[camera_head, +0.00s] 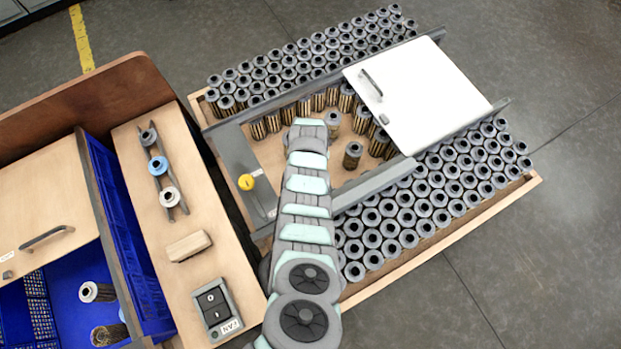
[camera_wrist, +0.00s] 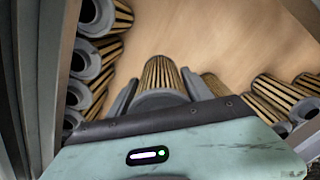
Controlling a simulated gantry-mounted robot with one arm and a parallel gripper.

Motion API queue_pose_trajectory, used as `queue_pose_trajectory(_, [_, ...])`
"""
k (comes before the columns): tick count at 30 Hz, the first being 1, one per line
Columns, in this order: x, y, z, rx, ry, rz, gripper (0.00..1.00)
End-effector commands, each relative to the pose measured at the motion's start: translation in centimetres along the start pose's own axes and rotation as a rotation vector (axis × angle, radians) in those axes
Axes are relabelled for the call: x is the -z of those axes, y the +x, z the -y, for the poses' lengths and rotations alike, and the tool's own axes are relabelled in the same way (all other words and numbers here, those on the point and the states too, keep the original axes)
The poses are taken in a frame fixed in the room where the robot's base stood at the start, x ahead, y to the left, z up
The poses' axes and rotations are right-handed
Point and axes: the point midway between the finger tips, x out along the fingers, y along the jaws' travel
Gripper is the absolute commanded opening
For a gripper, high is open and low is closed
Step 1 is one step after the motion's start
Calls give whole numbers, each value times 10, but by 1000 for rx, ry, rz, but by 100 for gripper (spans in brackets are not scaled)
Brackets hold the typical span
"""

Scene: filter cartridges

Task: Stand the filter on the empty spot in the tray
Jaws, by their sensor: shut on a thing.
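My gripper (camera_wrist: 160,88) is shut on a filter (camera_wrist: 160,74), a tan pleated cylinder with a grey end cap, in the middle of the wrist view. In the head view my arm's end covers the gripper and the held filter. The tray (camera_head: 460,241) is wooden and holds rows of standing filters. Its uncovered middle part has bare wooden floor, also seen beyond the held filter in the wrist view (camera_wrist: 200,35). Two filters stand there, one just right of my arm (camera_head: 333,122) and one nearer (camera_head: 353,155). I cannot tell whether the held filter touches the floor.
A white lid (camera_head: 425,95) on grey rails covers the tray's right middle. Filters (camera_wrist: 92,65) line the left of the wrist view and others (camera_wrist: 275,98) the right, close to my gripper. A blue crate (camera_head: 130,235) stands farther left.

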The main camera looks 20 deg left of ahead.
Motion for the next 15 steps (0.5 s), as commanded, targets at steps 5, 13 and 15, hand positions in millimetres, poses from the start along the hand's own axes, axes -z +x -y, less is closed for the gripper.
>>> queue_pose_trajectory(5, [-1, 36, -1, -2, 0, 4, 14])
queue_pose_trajectory(13, [0, 55, -1, -2, 0, 2, 14])
queue_pose_trajectory(15, [-1, 62, -1, -2, 0, 2, 14])
